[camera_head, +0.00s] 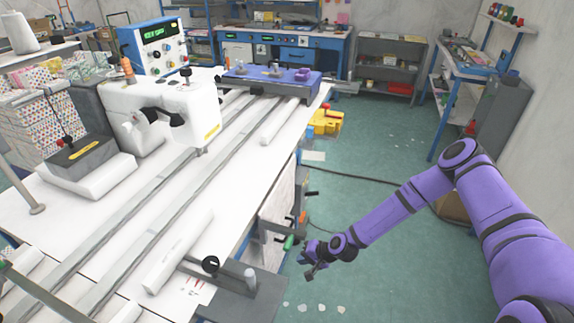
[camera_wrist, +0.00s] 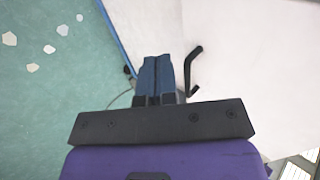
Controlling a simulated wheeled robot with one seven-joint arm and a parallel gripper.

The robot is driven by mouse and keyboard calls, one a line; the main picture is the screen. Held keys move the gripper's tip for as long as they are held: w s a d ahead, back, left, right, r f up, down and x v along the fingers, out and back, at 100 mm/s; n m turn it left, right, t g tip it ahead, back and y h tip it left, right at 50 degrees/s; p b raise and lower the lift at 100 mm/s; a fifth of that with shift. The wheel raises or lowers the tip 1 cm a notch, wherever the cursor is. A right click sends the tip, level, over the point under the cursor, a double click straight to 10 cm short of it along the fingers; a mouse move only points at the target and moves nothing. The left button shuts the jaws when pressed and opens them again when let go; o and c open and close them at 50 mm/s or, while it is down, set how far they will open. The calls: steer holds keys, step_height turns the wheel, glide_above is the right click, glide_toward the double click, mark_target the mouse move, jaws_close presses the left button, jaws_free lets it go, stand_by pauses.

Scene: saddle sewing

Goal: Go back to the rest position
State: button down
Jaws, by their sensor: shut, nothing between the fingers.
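My purple arm reaches in from the right in the head view, and my gripper (camera_head: 312,272) hangs over the green floor beside the right edge of the white sewing table (camera_head: 235,160). In the wrist view my gripper (camera_wrist: 157,60) shows two dark blue fingers side by side, closed together with nothing between them. A pale panel and a bent black rod (camera_wrist: 192,68) appear just past the fingers. I cannot tell how far the fingers are from that rod.
A white sewing machine (camera_head: 170,110) stands on the table. A green-handled lever (camera_head: 288,242) and a black-knobbed bracket (camera_head: 210,264) stick out near my gripper. A dark cable (camera_head: 350,180) crosses the floor. Green floor (camera_head: 385,270) is open below my forearm.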

steer(key=w+d+r+n+h, duration=0.1)
steer(key=w+d+r+n, duration=0.1)
steer(key=d+r, duration=0.35)
steer(key=w+d+r+n+g+h, duration=0.1)
steer(key=w+d+r+h, duration=0.1)
steer(key=r, duration=0.6)
steer(key=w+d+r+n+h, duration=0.1)
steer(key=w+d+r+n, duration=0.15)
steer(key=r, duration=0.35)
steer(key=s+d+r+h, duration=0.2)
steer(key=d+r, duration=0.2)
steer(key=r, duration=0.7)
steer(key=s+d+r+h, duration=0.15)
steer(key=d+r, duration=0.25)
steer(key=r, duration=0.7)
steer(key=s+d+r+t+h, duration=0.1)
steer(key=s+d+r, duration=0.1)
steer(key=s+r, duration=0.55)
steer(key=s+d+r+t+h, duration=0.1)
steer(key=s+r, duration=0.4)
steer(key=r, duration=0.5)
steer(key=s+r, duration=0.4)
steer(key=s, duration=0.5)
steer(key=s+d+r+m, duration=0.1)
steer(key=s+r, duration=0.3)
steer(key=s, duration=0.5)
steer(key=shift+s+d+t+y, duration=0.25)
steer(key=shift+d+t+y, duration=0.05)
steer(key=shift+t+y, duration=0.15)
